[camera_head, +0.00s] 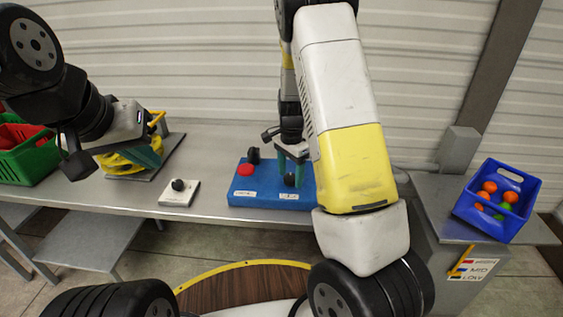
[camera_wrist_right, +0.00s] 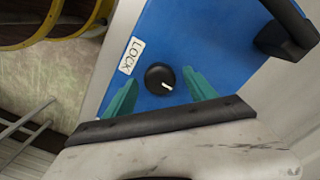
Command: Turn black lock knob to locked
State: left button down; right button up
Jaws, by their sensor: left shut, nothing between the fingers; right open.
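A blue box (camera_head: 262,195) on the table carries a black lock knob (camera_head: 290,180) on its top. In the right wrist view the round knob (camera_wrist_right: 160,78) has a white pointer mark on its lower right side, away from the white LOCK label (camera_wrist_right: 132,55). My right gripper (camera_head: 291,160) points down over the knob. Its green fingers (camera_wrist_right: 161,79) are open, one on each side of the knob, with gaps showing; I cannot tell whether the tips reach its height. My left gripper (camera_head: 150,156) is shut and empty, left of the box, near a yellow coiled object.
A red button (camera_head: 245,169) and a black handle (camera_head: 254,155) are also on the box. A white plate with another black knob (camera_head: 178,184) lies to the left. The yellow coiled object (camera_head: 118,163), a green crate (camera_head: 30,160) and a blue bin of balls (camera_head: 516,225) stand farther out.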

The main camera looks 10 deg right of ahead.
notch_tip(320, 180, up, 8)
jog(key=shift+f, duration=0.2)
jog(key=shift+r, duration=0.15)
notch_tip(320, 180, up, 6)
jog(key=n+t+y, duration=0.1)
jog(key=n, duration=0.1)
send_over(290, 176)
jog(key=s, duration=0.4)
jog(key=s+a+r+n+t+y, duration=0.1)
jog(key=s+r+n+t, duration=0.1)
jog(key=s+r+n, duration=0.4)
jog(key=s+a+r+n+t, duration=0.1)
jog(key=s+r+n+t, duration=0.2)
jog(key=s, duration=1.1)
notch_tip(290, 176, up, 4)
jog(key=shift+s+r+n, duration=0.2)
jog(key=shift+s+n, duration=0.05)
jog(key=shift+n, duration=0.75)
jog(key=shift+a, duration=0.1)
